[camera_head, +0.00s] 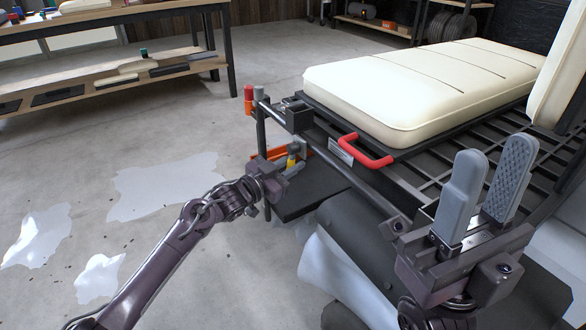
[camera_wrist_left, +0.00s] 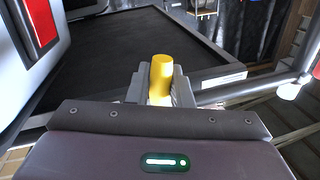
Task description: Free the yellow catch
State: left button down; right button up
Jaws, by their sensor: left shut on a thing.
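The yellow catch (camera_head: 292,159) is a small upright piece at the near left corner of the cart, beside an orange part. My left gripper (camera_head: 286,168) is shut on it. In the left wrist view the catch's rounded yellow top (camera_wrist_left: 161,72) stands up between the grey fingers; its lower part is hidden. My right gripper (camera_head: 484,195) is at the right, above the near side of the cart. Its two grey fingers are apart with nothing between them.
The cart's dark slatted frame (camera_head: 435,170) bears a cream cushion (camera_head: 425,85) and has a red handle (camera_head: 370,155) in front. Red and grey knobs stand at its left corner. A wooden workbench (camera_head: 110,15) is at the back left. The floor on the left is clear, with shiny patches.

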pick_arm(q)
jog(key=shift+w+a+r+m+h+b, duration=0.15)
jog(key=shift+w+m+b, duration=0.1)
jog(key=shift+m, duration=0.35)
jog(key=shift+w+a+f+m+h+b, duration=0.1)
jog(key=shift+w+a+m+h+b, duration=0.1)
jog(key=shift+m, duration=0.4)
jog(key=shift+w+a+r+m+b, duration=0.15)
jog(key=shift+w+r+m+b, duration=0.05)
jog(key=shift+m, duration=0.35)
jog(key=shift+w+a+r+m+b, duration=0.1)
jog(key=shift+w+r+m+b, duration=0.1)
jog(key=shift+m, duration=0.35)
jog(key=c, duration=1.3)
grip_release()
jog(key=shift+p+v, duration=1.3)
jog(key=shift+v, duration=2.6)
jog(key=shift+f, duration=0.15)
jog(key=shift+c, duration=0.3)
